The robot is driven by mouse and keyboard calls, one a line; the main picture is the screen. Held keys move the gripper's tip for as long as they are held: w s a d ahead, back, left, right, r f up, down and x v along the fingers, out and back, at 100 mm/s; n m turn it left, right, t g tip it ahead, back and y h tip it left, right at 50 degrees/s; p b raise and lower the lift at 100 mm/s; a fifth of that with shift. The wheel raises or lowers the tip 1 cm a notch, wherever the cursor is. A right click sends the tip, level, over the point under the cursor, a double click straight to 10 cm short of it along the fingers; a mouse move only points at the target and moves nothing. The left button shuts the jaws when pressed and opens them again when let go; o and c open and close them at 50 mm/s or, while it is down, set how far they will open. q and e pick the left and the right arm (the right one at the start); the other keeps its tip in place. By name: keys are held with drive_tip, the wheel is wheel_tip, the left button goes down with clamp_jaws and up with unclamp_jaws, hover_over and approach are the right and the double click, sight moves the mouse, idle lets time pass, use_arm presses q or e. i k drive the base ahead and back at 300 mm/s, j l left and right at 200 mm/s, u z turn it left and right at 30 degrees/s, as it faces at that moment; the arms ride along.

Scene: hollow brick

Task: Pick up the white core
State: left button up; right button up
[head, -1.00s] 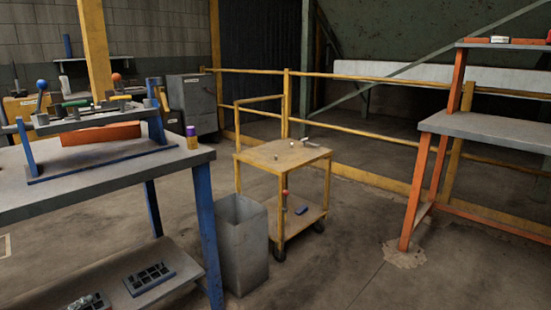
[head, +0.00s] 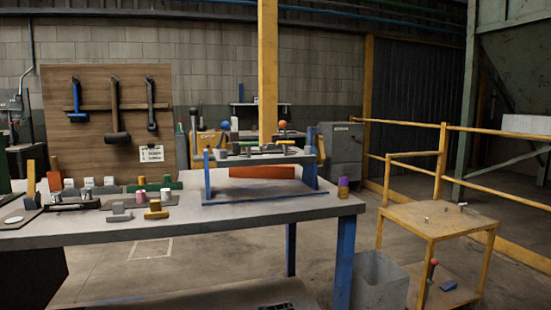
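Several small pale pieces stand on the grey workbench (head: 255,213) on the left in the head view. One small whitish piece (head: 165,194) stands right of a pink cylinder (head: 140,195), near the green block (head: 172,183). It may be the white core, but it is too small to tell. Pale grey-white blocks (head: 88,183) stand in a row farther left. Neither of my grippers is in view.
A blue-framed fixture (head: 255,193) with an orange bar stands on the bench's right half. A grey bin (head: 378,283) and a yellow cart (head: 440,222) are on the right. Open floor lies behind the bench.

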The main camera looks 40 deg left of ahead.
sight(165, 193)
drive_tip(key=u, duration=1.75)
